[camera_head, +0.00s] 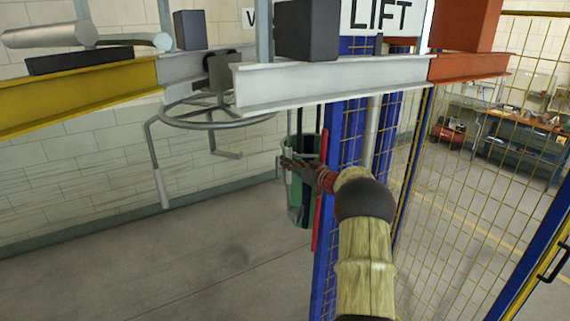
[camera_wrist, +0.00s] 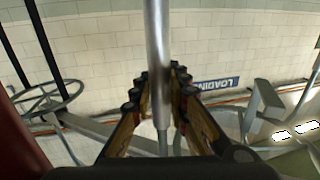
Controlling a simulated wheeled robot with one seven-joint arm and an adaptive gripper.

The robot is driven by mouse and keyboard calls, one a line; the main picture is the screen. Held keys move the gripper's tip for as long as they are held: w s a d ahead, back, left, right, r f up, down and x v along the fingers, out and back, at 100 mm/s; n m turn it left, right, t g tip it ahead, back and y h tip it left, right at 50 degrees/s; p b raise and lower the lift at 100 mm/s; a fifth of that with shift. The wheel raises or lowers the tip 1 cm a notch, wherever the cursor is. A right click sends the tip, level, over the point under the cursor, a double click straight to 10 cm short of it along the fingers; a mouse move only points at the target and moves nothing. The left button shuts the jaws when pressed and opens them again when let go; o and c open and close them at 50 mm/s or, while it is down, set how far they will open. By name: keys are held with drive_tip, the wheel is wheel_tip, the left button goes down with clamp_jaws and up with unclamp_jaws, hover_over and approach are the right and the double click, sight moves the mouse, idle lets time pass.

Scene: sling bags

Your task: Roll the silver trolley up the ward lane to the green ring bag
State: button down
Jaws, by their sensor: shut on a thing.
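My gripper (camera_head: 290,164) is at mid-picture in the head view, below the white overhead rail. Its jaws close around an upright silver rod (camera_wrist: 157,60) in the wrist view. The rod's upper end leaves the picture, so I cannot tell what it hangs from. A green bag (camera_head: 298,214) with a round rim hangs just behind my gripper, partly hidden by it. A grey bracket with a dark round part (camera_head: 220,70) sits at the rail joint; I cannot tell if this is the silver trolley.
Yellow (camera_head: 75,95), white (camera_head: 330,82) and orange (camera_head: 470,66) rails run overhead. A blue-framed yellow mesh fence (camera_head: 470,160) stands right, beside a LIFT sign (camera_head: 382,15). The floor at left is clear.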

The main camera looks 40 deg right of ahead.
drive_tip(key=shift+w+d+p, duration=0.15)
drive_tip(key=shift+w+d, duration=0.15)
drive_tip(key=shift+d, duration=0.45)
drive_tip(key=shift+w+d+p, duration=0.15)
drive_tip(key=shift+w+d, duration=0.1)
drive_tip(key=shift+d, duration=0.5)
drive_tip(key=c, duration=1.7)
unclamp_jaws()
drive_tip(key=s, duration=1.2)
drive_tip(key=shift+a, duration=0.1)
